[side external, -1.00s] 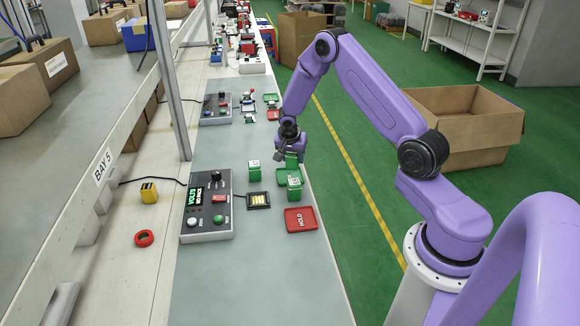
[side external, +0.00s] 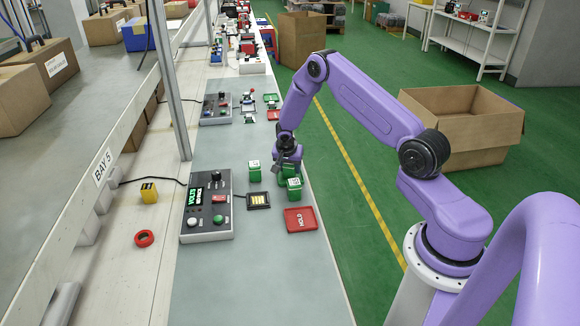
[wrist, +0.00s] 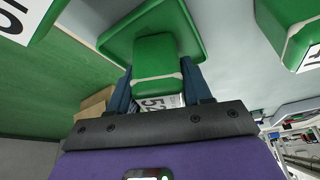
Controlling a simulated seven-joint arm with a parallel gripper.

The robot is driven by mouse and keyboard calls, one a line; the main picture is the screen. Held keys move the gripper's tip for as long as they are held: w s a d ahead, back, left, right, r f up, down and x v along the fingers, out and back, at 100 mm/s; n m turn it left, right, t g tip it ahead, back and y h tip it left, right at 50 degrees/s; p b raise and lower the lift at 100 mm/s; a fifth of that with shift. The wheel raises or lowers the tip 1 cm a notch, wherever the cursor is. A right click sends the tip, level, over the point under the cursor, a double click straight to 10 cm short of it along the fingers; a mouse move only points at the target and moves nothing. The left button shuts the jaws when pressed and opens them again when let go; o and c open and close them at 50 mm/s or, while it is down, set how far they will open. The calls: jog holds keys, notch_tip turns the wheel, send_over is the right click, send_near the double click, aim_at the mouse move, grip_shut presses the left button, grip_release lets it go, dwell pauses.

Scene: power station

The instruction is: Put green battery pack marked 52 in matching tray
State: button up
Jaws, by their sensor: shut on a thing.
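My gripper (side external: 288,161) is shut on a green battery pack (wrist: 155,62). A white label reading 52 on the pack shows between the fingers in the wrist view. A green tray (wrist: 190,30) lies directly beyond the pack in that view. In the side view the tray (side external: 281,181) is mostly hidden by the pack, the gripper and a neighbouring pack. The held pack is low at the tray; I cannot tell whether it touches the tray floor.
Two other green packs stand close by, one to the left (side external: 254,172) and one in front (side external: 294,189). A red tray (side external: 300,219), a gold-contact pad (side external: 258,200) and a tester box (side external: 208,208) are nearby. The bench front is clear.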

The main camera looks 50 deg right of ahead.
jog(key=o, duration=1.3)
jog(key=v, duration=1.2)
jog(key=s+a+r+n+y, duration=0.1)
jog(key=s+a+r+n, duration=0.45)
jog(key=a, duration=0.45)
jog(key=s+a+r+n+y, duration=0.1)
jog(key=s+a+r+n, duration=0.45)
jog(key=a, duration=0.45)
jog(key=s+a+r+n+y, duration=0.1)
jog(key=s+n, duration=0.4)
jog(key=s, duration=0.3)
jog(key=s+a+r+n+g, duration=0.1)
jog(key=s+a+n, duration=0.1)
jog(key=s+n, duration=0.3)
jog(key=s+a+r+n+y, duration=0.1)
jog(key=s+n, duration=0.4)
jog(key=s, duration=0.7)
jog(key=shift+s+a+r+g+y, duration=0.15)
jog(key=shift+a+r+g+y, duration=0.2)
jog(key=shift+r, duration=0.2)
